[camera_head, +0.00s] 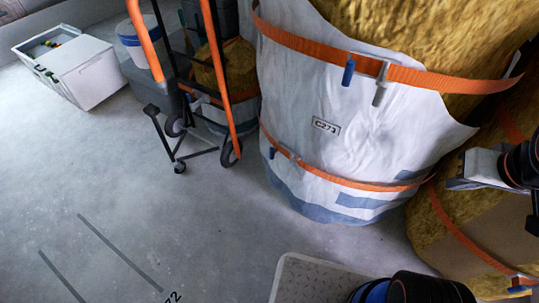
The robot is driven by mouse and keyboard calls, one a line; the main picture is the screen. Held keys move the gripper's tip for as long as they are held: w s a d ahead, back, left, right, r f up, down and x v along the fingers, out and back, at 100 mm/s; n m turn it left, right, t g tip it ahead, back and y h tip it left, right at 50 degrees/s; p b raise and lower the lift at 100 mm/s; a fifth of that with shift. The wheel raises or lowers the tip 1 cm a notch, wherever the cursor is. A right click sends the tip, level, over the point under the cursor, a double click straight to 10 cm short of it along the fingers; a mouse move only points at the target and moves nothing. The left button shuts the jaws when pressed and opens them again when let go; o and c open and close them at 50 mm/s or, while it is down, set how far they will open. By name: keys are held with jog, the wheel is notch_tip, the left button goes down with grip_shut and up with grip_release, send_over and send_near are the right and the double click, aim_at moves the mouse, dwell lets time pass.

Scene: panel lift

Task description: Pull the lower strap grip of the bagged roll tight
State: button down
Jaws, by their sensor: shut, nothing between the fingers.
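The bagged roll (300,90) stands upright at centre right: yellow wool in a white bag marked C273. An orange lower strap (350,184) runs round it near the floor. On its left part sit a small grey buckle (296,160) and a small blue strap grip (272,153). An upper strap (310,46) has a larger blue grip (348,72) and grey buckle (381,84). My gripper (455,184) is at the right edge, shut and empty, right of the bag and apart from the lower grip. Its fingertips are small and partly unclear.
A second wool roll (440,228) with an orange strap stands at right, below my gripper. An orange-and-black hand cart (216,80) stands left of the bag. A white crate (90,75) and a bucket (135,42) are at back left. The grey floor (150,185) at left is clear.

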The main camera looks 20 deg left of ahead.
dwell(0.3)
jog(key=c, duration=1.8)
grip_release()
jog(key=shift+a, duration=0.1)
jog(key=shift+o, duration=0.4)
jog(key=shift+w+a+r, duration=0.15)
jog(key=shift+a+r, duration=0.05)
jog(key=shift+r, duration=0.05)
jog(key=a+r+n+y, duration=0.2)
jog(key=a+r+n, duration=0.7)
jog(key=a, duration=0.9)
jog(key=n+g+h, duration=0.2)
jog(key=n+g, duration=0.2)
jog(key=g, duration=0.1)
send_over(272, 153)
notch_tip(272, 153, down, 24)
jog(key=f, duration=1.1)
jog(key=w+f, duration=0.1)
jog(key=f, duration=0.5)
jog(key=shift+f, duration=0.15)
